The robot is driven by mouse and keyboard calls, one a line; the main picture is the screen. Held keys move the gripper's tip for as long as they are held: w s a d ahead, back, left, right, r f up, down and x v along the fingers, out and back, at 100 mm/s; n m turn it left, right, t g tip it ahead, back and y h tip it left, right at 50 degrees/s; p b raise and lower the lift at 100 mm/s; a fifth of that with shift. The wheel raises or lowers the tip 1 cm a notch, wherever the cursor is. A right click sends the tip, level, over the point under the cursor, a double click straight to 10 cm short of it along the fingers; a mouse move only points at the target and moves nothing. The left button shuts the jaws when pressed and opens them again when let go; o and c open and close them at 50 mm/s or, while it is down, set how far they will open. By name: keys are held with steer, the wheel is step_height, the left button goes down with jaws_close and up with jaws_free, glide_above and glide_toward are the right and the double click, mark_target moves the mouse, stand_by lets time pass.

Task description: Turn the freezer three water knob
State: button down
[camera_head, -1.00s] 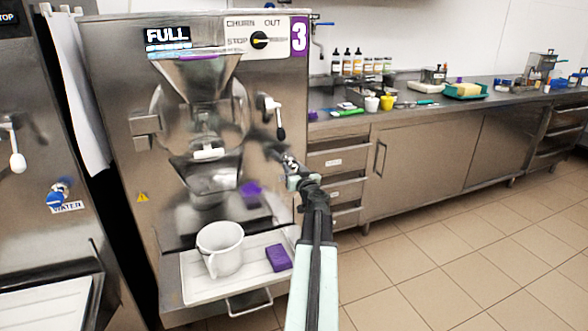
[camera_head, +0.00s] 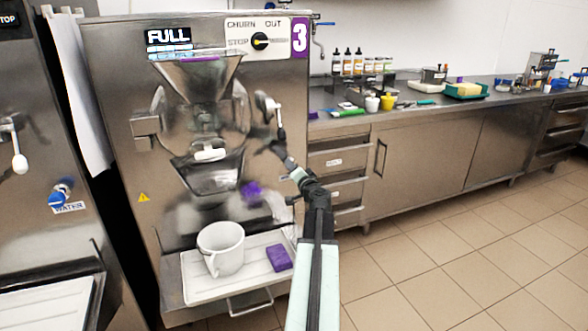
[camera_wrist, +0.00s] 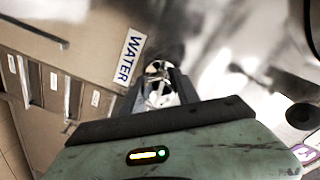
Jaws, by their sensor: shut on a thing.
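Freezer three (camera_head: 270,75) is the steel machine with a purple "3" sign and a "FULL" display. In the wrist view, its water knob (camera_wrist: 158,87), a pale metallic piece beside a "WATER" label (camera_wrist: 129,57), sits between my fingers. My gripper (camera_wrist: 160,92) is shut on this knob. The knob itself is hidden behind the gripper there.
A white jug (camera_head: 220,250) and a purple sponge (camera_head: 279,258) stand on the freezer's tray (camera_head: 200,290). The freezer at the left has a blue water knob (camera_head: 61,192). A steel counter (camera_head: 430,150) with several items runs to the right. The tiled floor is clear.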

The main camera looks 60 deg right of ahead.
steer(key=shift+m, duration=1)
steer(key=c, duration=0.9)
jaws_free()
steer(key=v, duration=0.8)
steer(key=shift+d, duration=0.1)
